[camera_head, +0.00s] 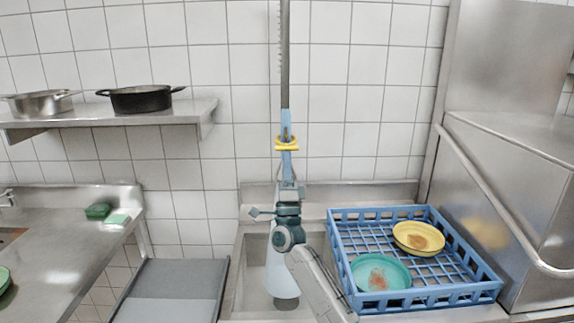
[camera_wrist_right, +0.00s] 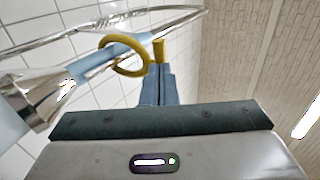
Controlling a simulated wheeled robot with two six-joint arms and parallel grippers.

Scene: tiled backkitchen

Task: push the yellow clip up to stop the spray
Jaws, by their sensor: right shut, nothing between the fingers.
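The yellow clip (camera_head: 287,143) is a ring around the blue handle of the hanging spray pipe (camera_head: 285,75), above the sink. In the right wrist view the clip (camera_wrist_right: 121,56) loops around the handle, and a short yellow piece stands at the fingertips. My right gripper (camera_head: 287,158) points up just below the clip, its blue fingers shut and empty. In the wrist view the fingertips (camera_wrist_right: 158,68) are close to the yellow piece; contact is unclear. A pale bluish cone (camera_head: 283,275) shows below, partly hidden by my arm. My left gripper is not in view.
A blue dish rack (camera_head: 338,264) with a yellow bowl (camera_head: 419,238) and a teal plate (camera_head: 381,272) stands right of the sink (camera_head: 240,270). A steel machine (camera_head: 515,150) is at far right. A wall shelf (camera_head: 190,108) holds two pots at left.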

